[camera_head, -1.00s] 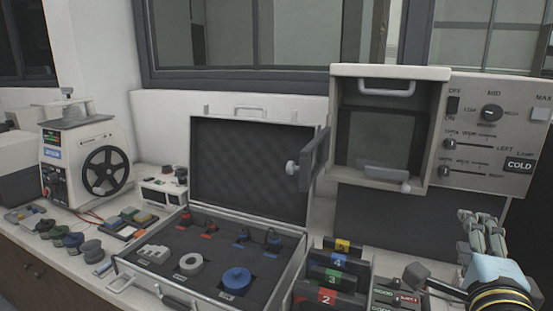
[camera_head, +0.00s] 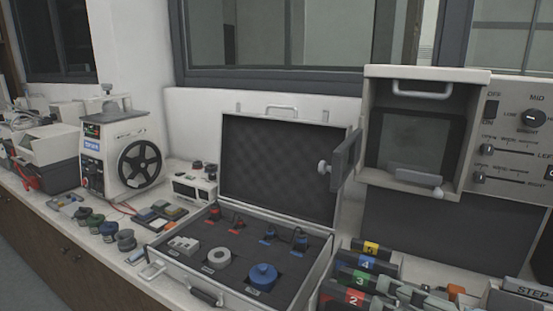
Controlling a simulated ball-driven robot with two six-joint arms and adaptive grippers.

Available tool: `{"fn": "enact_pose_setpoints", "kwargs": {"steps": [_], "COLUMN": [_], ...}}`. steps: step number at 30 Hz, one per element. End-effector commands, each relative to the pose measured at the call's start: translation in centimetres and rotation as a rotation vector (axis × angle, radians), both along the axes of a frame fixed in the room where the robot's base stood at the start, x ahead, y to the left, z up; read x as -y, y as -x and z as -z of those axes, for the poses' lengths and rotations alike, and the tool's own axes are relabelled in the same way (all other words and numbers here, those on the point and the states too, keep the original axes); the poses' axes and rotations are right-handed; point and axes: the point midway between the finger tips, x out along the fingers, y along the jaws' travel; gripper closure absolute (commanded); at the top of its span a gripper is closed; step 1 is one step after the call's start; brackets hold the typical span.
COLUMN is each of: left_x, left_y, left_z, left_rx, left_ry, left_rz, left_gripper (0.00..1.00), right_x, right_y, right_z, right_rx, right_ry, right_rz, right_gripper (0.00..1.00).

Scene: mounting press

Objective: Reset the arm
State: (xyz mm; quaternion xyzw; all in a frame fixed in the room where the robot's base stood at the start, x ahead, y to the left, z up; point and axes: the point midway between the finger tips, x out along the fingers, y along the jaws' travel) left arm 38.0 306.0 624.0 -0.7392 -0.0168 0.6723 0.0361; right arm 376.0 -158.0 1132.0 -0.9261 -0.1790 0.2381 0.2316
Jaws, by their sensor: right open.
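My right gripper (camera_head: 412,293) shows at the bottom edge of the head view, right of the numbered coloured blocks and partly cut off by the frame. Its grey-green fingers look open, and I see nothing held in them. The rest of my right arm is mostly out of the picture. My left gripper is not in view.
An open case (camera_head: 335,262) with a blue round part (camera_head: 262,276) and a white ring (camera_head: 216,257) stands mid-bench. Numbered holders (camera_head: 362,281) stand at its right. The open press box (camera_head: 476,80) and control panel (camera_head: 530,150) stand behind. A wheeled machine (camera_head: 115,135) is left.

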Motion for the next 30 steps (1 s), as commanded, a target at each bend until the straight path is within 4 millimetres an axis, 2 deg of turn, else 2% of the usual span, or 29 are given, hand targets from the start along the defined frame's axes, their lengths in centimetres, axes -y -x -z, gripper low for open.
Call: {"fn": "enact_pose_setpoints", "kwargs": {"steps": [3, 6, 10, 15, 23, 26, 29, 30], "left_x": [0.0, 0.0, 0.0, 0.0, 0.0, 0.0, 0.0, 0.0], "left_y": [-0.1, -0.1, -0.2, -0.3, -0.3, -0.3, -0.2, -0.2], "left_z": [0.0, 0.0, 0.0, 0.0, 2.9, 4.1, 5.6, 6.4], "left_rx": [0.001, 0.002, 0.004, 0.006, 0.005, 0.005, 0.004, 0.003], "left_ry": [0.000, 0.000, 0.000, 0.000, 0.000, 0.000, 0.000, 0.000], "left_rz": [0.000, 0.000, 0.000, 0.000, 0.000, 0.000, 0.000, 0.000], "left_gripper": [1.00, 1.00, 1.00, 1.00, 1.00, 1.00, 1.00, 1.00], "right_x": [1.5, 3.7, 7.0, 11.4, 12.0, 12.4, 12.8, 13.0], "right_y": [3.6, 6.4, 9.9, 14.3, 12.8, 12.7, 13.0, 13.3], "right_z": [3.8, 6.1, 7.7, 8.2, 19.1, 23.8, 29.7, 32.5], "right_rx": [-0.188, -0.333, -0.506, -0.712, -0.748, -0.765, -0.784, -0.793], "right_ry": [0.238, 0.397, 0.563, 0.733, 0.727, 0.725, 0.723, 0.722], "right_rz": [-0.070, -0.084, -0.065, -0.002, -0.008, -0.010, -0.012, -0.014], "right_gripper": [0.56, 0.56, 0.56, 0.56, 0.56, 0.56, 0.56, 0.56]}}
